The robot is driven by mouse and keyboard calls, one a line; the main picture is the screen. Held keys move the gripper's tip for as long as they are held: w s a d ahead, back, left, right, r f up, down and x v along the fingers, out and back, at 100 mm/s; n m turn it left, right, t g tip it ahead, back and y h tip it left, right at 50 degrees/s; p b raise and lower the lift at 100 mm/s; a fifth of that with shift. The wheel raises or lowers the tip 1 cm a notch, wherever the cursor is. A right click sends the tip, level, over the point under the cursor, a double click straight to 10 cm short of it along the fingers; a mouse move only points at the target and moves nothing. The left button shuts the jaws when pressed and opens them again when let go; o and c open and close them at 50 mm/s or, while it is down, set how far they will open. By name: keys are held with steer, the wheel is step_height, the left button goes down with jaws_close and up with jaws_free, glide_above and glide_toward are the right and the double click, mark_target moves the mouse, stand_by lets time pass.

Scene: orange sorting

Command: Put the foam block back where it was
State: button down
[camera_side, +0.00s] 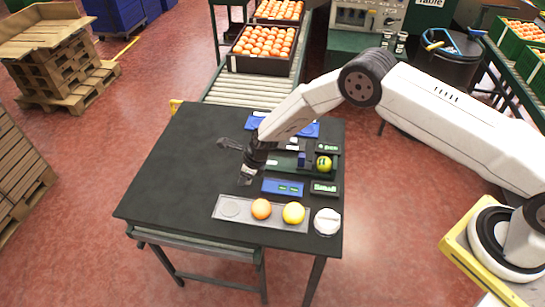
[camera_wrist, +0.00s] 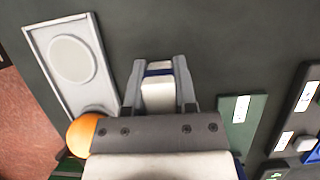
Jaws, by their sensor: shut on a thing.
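My gripper (camera_side: 246,177) is over the middle of the dark table. In the wrist view my gripper (camera_wrist: 159,72) is shut on the foam block (camera_wrist: 158,92), a white piece with a blue band near its far end. The block sits between the two grey fingers, and its near part is hidden by the gripper body. In the side view I cannot make the block out clearly. I cannot tell whether it touches the table.
A grey tray (camera_side: 219,213) at the front holds an orange (camera_side: 261,208) and a yellow fruit (camera_side: 293,213); its left recess is empty. A white round object (camera_side: 327,221) stands beside it. The table's left is clear.

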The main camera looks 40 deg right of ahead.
steer(key=shift+f, duration=0.2)
jaws_free()
stand_by(0.5)
steer(key=shift+r, duration=0.15)
steer(key=shift+r, duration=3.85)
steer(key=shift+r, duration=0.1)
